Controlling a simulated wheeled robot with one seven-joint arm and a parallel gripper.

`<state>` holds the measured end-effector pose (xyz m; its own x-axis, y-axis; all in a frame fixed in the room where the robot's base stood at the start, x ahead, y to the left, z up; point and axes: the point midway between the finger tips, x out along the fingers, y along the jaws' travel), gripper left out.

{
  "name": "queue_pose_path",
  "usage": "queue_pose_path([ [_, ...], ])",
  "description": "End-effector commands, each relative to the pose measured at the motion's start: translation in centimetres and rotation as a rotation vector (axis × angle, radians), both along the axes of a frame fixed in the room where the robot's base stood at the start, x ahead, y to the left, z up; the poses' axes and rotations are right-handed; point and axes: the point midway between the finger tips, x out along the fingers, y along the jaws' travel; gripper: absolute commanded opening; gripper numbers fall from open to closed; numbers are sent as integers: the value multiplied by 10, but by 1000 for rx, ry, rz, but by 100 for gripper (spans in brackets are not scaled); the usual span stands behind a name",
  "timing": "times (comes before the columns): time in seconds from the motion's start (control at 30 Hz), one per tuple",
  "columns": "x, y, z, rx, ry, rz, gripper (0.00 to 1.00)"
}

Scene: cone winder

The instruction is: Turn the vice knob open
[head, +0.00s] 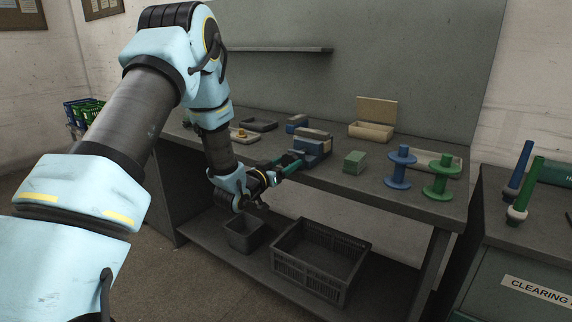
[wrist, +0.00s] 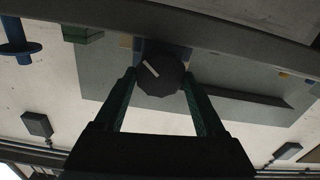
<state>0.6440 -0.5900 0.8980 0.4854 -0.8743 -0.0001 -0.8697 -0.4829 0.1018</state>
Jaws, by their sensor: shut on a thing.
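The blue vice (head: 316,147) sits at the front edge of the grey bench. Its dark, many-sided knob (wrist: 158,80) is in the middle of the wrist view, with a white mark line slanting toward the upper left. My gripper (head: 295,160) reaches the vice from the front left, its green fingers at the bench edge. In the wrist view my gripper (wrist: 160,73) has one finger on each side of the knob and is shut on it. In the head view the knob is hidden at the fingers. How far the vice jaws stand apart is unclear.
A green block (head: 354,163), a blue spool (head: 399,168) and a green spool (head: 440,180) stand to the right on the bench. An open wooden box (head: 371,131) is behind. A dark crate (head: 318,262) and a small bin (head: 243,235) rest on the lower shelf.

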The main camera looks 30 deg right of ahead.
Motion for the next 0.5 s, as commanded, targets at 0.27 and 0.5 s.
queue_pose_path([
  [0.27, 0, 0, 0, -9, 16, 0, 17],
  [0.5, 1, 1, -1, -60, 103, 0, 17],
])
